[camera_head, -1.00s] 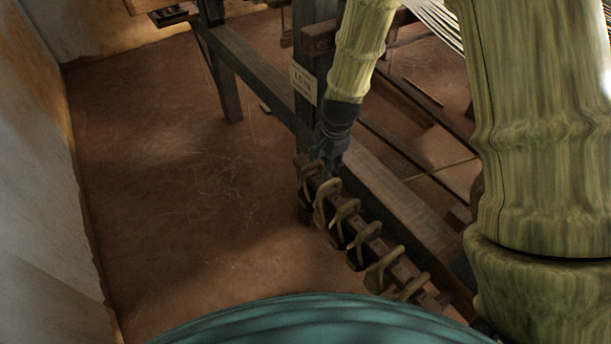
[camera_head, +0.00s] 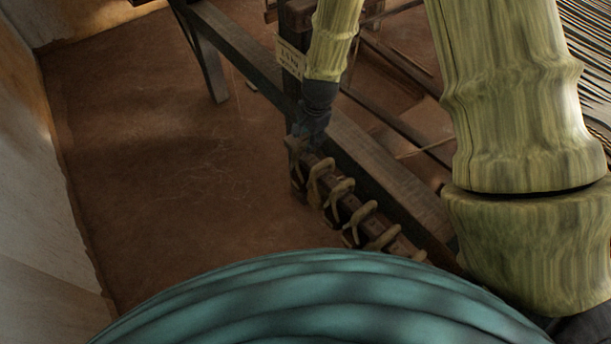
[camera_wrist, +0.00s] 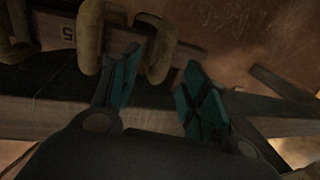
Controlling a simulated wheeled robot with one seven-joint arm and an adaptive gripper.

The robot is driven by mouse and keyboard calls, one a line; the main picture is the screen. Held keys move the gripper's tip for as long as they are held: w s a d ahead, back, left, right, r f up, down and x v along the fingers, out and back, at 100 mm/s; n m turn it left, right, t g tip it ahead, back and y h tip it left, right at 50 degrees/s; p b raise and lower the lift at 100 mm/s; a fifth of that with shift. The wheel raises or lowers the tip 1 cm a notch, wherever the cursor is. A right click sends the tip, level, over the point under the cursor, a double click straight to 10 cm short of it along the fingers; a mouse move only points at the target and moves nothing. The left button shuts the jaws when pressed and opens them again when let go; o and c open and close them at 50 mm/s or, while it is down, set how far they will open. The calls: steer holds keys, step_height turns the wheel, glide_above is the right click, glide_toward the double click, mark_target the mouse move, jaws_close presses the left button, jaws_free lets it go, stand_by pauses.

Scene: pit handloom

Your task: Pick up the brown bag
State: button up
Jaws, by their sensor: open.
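My gripper (camera_head: 304,140) is at the far end of a dark wooden rail with a row of tan loops (camera_head: 338,197) over it. In the wrist view its two teal-padded fingers (camera_wrist: 160,64) are spread apart, with one tan loop (camera_wrist: 160,50) between the fingertips. I cannot tell whether the fingers touch this loop. Another loop (camera_wrist: 90,40) is just left of the left finger. The loops look like handles or hooks. What hangs beneath them is dark and mostly hidden, and I cannot clearly make out a brown bag.
A wooden loom beam (camera_head: 385,175) runs close beside the rail, with a loom post (camera_head: 297,20) behind. A paper label (camera_head: 291,57) is on the post. Brown earthen floor (camera_head: 160,180) is clear to the left, up to a pale wall (camera_head: 35,150).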

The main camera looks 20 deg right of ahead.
mark_target(305, 142)
steer(key=shift+w+a+f+p, duration=0.1)
steer(key=shift+w+f, duration=0.1)
steer(key=shift+f, duration=0.65)
steer(key=shift+w+a+f+p, duration=0.1)
steer(key=shift+w+f, duration=0.15)
steer(key=shift+f, duration=0.6)
steer(key=shift+w+a+f+p, duration=0.1)
steer(key=shift+w+f, duration=0.1)
steer(key=shift+f, duration=0.65)
jaws_close()
steer(key=shift+r, duration=0.1)
